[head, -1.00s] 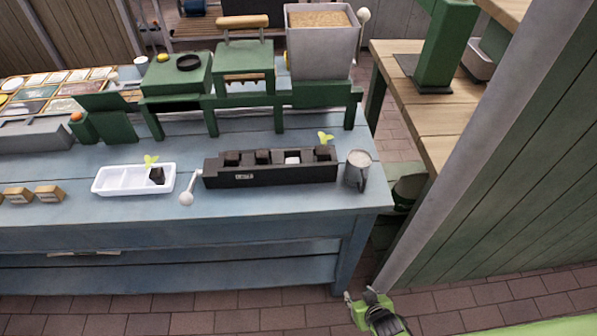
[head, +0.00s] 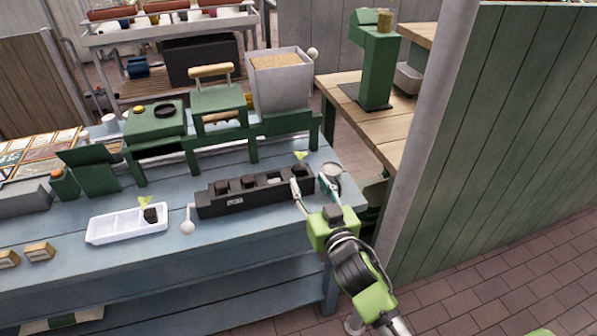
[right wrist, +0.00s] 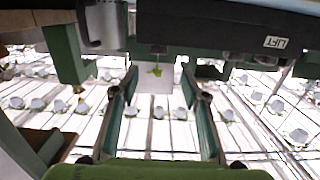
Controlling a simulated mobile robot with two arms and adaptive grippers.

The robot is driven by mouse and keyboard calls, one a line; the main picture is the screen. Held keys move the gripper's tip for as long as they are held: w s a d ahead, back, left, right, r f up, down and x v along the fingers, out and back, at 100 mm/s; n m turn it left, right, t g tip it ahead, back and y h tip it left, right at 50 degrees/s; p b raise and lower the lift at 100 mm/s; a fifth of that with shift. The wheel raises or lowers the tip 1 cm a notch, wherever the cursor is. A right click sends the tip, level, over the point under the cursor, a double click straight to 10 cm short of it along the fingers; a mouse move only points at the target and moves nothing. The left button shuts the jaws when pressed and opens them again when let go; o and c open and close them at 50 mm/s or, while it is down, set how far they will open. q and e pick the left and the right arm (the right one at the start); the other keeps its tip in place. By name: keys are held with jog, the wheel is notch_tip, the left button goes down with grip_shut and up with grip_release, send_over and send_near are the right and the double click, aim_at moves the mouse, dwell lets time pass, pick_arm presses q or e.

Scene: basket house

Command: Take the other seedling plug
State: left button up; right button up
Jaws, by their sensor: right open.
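A seedling with green leaves (head: 301,156) stands at the right end of the black tray (head: 250,205). The other seedling plug (head: 151,214), a dark block with green leaves, sits in the right compartment of the white tray (head: 110,233). My right gripper (head: 311,188) is open and empty at the front of the black tray's right end, by the metal mug (head: 331,172). In the right wrist view, the seedling's leaves (right wrist: 156,71) show between the spread fingers (right wrist: 158,95), apart from them; its plug is not clear. My left gripper is not in view.
The black tray holds several dark plugs. A white-knobbed handle (head: 187,226) stands between the two trays. Green stands and a grey bin of soil (head: 280,82) line the back. A green wall (head: 500,130) rises at right.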

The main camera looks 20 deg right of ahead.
aim_at(301, 170)
jog(key=w, duration=0.4)
jog(key=shift+w+a+f, duration=0.1)
jog(key=shift+w+f, duration=0.05)
jog(key=shift+f, duration=0.05)
jog(key=shift+w+f, duration=0.2)
jog(key=shift+w, duration=0.65)
jog(key=shift+w+f, duration=0.25)
jog(key=shift+w, duration=0.65)
jog(key=shift+w+f, duration=0.2)
jog(key=shift+w, duration=0.65)
jog(key=c, duration=1)
